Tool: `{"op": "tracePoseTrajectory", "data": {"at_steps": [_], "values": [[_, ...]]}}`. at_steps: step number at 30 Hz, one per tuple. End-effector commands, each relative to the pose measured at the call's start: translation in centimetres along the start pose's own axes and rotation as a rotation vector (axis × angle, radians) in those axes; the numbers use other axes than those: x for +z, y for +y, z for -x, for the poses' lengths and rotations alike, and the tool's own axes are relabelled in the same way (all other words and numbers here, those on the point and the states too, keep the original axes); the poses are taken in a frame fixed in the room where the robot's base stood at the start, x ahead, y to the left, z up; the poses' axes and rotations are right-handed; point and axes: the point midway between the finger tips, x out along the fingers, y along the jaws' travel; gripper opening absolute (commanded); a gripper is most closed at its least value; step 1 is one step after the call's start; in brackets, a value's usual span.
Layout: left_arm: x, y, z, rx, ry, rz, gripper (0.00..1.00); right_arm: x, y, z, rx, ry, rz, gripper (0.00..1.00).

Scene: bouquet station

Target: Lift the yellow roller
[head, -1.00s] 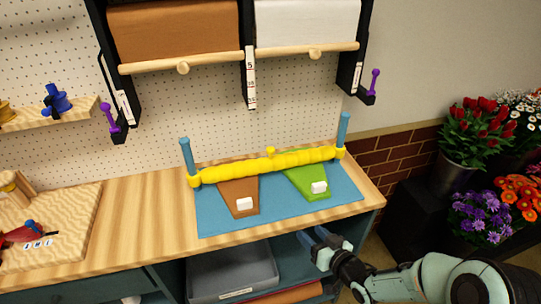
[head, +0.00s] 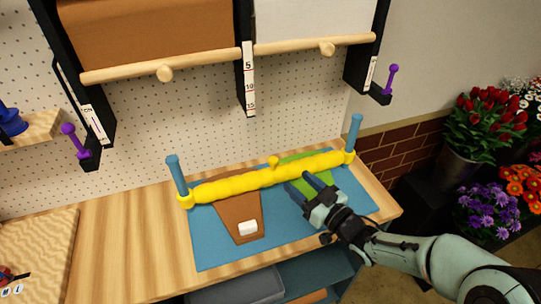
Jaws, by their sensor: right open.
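The yellow roller (head: 245,184) is a long lumpy bar lying across the back of the blue mat (head: 215,250). Its yellow end rings sit at the feet of two blue posts, the left post (head: 177,174) and the right post (head: 354,132). A small yellow knob (head: 273,162) stands up at its middle. My right gripper (head: 303,184) is open and empty, over the green piece, just in front of the roller's right half. Whether its fingertips touch the roller I cannot tell. My left gripper is not in view.
A green piece (head: 321,178) is partly hidden by the gripper. Paper rolls hang above. Flower buckets stand at the right.

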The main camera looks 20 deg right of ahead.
Motion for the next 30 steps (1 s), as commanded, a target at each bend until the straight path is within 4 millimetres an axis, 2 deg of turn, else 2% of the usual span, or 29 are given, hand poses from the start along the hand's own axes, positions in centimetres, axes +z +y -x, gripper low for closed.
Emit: {"op": "tracePoseTrajectory", "data": {"at_steps": [9, 15, 21, 29, 30], "values": [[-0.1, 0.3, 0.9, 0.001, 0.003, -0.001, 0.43, -0.1, -0.1, -6.8, -0.003, 0.001, -0.003, 0.54], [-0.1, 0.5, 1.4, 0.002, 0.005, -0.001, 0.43, -0.1, -0.1, -10.1, -0.001, 0.001, -0.003, 0.54], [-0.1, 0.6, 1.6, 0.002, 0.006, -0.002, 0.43, 0.0, -0.1, -11.5, -0.001, 0.001, -0.002, 0.54], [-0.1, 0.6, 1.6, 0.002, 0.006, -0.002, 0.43, 0.0, -0.1, -11.6, 0.000, 0.000, -0.001, 0.54], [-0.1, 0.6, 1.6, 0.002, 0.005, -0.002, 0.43, 0.0, -0.1, -11.6, 0.000, 0.000, -0.001, 0.50]]}}
